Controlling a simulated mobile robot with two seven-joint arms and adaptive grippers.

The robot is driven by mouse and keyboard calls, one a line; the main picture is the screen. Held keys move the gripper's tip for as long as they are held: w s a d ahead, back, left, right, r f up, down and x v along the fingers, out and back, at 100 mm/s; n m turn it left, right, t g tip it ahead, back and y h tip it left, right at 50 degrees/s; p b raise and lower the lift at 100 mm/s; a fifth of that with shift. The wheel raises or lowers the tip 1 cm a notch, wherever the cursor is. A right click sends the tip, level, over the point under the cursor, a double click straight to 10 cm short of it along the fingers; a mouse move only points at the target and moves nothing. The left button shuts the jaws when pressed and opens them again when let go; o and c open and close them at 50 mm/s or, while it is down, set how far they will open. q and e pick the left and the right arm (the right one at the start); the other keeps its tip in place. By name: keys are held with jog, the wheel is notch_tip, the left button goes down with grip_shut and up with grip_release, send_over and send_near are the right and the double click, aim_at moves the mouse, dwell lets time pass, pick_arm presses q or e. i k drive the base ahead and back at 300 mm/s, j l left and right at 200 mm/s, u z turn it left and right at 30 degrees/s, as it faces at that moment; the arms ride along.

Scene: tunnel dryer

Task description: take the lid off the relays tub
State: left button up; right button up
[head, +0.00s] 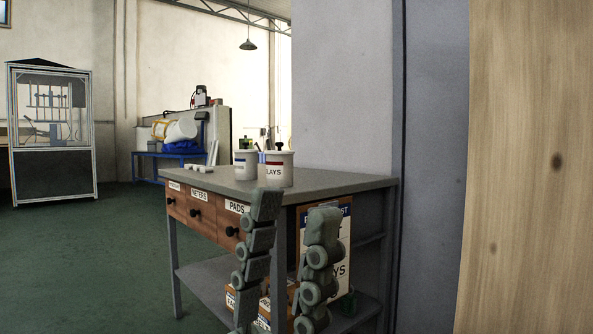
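The relays tub (275,177) is a pale round tub with a red band and a partly cut-off label ending in "LAYS". It stands upright on the bench top near its front edge. A small dark knob-like shape shows at its top; I cannot tell the lid's edge clearly. My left gripper (293,216) is in front of the bench, below and nearer than the tub. Its two grey jointed fingers point up, spread well apart with nothing between them. It does not touch the tub. My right gripper is not in view.
A second pale tub (245,170) with a blue band stands left of the relays tub. Small white pieces (201,168) lie farther left on the bench (340,181). Labelled drawers (203,215) and boxes (346,262) are below. A wooden panel (528,170) fills the right side.

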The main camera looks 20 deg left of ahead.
aim_at(279, 145)
jog(key=j+z, duration=0.25)
jog(key=j, duration=0.3)
jog(key=k+j+z, duration=0.1)
jog(key=j+z, duration=0.15)
jog(key=j, duration=0.25)
jog(key=j+z, duration=0.1)
jog(key=j, duration=0.3)
jog(key=k+j, duration=0.15)
jog(key=j, duration=0.2)
jog(key=j+z, duration=0.15)
jog(key=j, duration=0.2)
jog(key=k+j, duration=0.1)
jog(key=j, duration=0.3)
jog(key=k+j, duration=0.1)
jog(key=j, duration=0.3)
jog(key=k+j, duration=0.15)
jog(key=j, duration=0.3)
jog(key=k+j, duration=0.1)
jog(key=j, duration=0.3)
jog(key=k+j, duration=0.1)
jog(key=j, duration=0.3)
jog(key=k+j+z, duration=0.1)
jog(key=j, duration=0.3)
